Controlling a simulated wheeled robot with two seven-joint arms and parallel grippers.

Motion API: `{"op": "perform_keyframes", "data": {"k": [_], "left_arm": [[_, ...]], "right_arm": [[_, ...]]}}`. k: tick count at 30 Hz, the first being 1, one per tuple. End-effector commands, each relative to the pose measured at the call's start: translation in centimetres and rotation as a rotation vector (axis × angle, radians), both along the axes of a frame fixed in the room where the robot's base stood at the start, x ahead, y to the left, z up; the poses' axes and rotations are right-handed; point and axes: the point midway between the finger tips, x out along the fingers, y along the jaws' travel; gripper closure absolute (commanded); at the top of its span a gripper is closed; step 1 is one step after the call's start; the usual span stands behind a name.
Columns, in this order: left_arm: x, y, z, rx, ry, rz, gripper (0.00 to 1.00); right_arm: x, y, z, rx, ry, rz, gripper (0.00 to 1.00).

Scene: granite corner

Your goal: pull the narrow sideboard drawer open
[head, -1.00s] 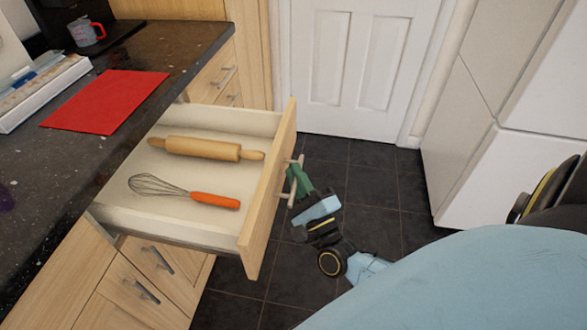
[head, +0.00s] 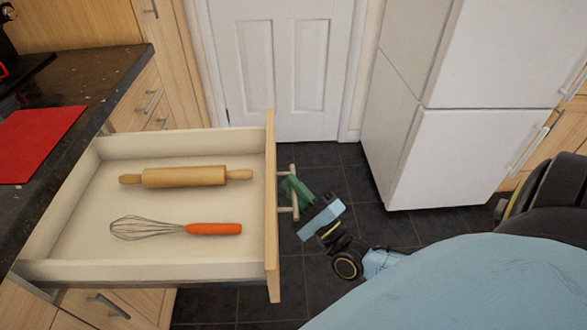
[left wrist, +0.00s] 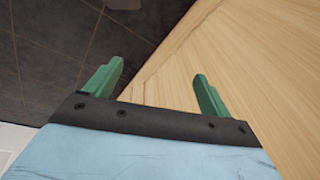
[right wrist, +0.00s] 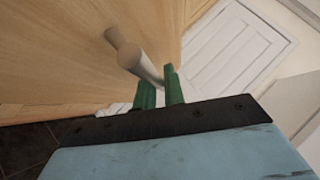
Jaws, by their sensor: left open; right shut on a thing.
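The narrow sideboard drawer (head: 85,240) stands well open in the head view. A wooden rolling pin (head: 185,176) and an orange-handled whisk (head: 214,229) lie in it. My right gripper (head: 290,191) is at the drawer's bar handle (head: 294,176) on the outer side of the front panel (head: 271,225). In the right wrist view the green fingers (right wrist: 160,92) are shut on the handle bar (right wrist: 130,57), near one end. My left gripper (left wrist: 155,85) is open and empty in the left wrist view, with a wooden panel close by.
A dark stone worktop (head: 75,105) with a red mat (head: 38,142) is at the left. A white fridge (head: 450,145) stands at the right. A white door (head: 290,70) is at the back. Dark tiled floor (head: 370,215) lies between drawer and fridge.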

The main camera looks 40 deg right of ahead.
Motion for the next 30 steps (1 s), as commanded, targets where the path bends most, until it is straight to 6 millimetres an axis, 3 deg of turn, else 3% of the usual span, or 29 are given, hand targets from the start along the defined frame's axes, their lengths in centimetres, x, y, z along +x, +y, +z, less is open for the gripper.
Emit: {"op": "perform_keyframes", "data": {"k": [3,4,6,17,20,30], "left_arm": [[-0.2,0.0,0.0,0.0,0.002,0.0,0.17],[-0.2,0.0,0.0,0.0,0.002,0.0,0.17],[-0.1,0.0,0.0,0.0,0.001,0.0,0.17],[0.3,0.1,0.1,0.0,-0.008,-0.001,0.17],[0.6,0.1,0.1,0.0,-0.013,0.0,0.17],[0.4,0.2,-0.3,0.003,-0.008,0.0,0.17]], "right_arm": [[-0.1,0.0,-0.2,-0.002,0.004,0.002,1.0],[-0.1,0.0,-0.2,-0.002,0.005,0.001,0.88],[-0.1,0.0,-0.1,-0.002,0.004,0.0,0.8],[-0.5,0.0,-0.3,-0.001,0.004,-0.001,0.8],[-1.8,-0.1,-0.9,-0.001,0.006,-0.001,0.8],[-8.7,-0.7,-3.9,-0.003,0.007,-0.001,0.8]]}}
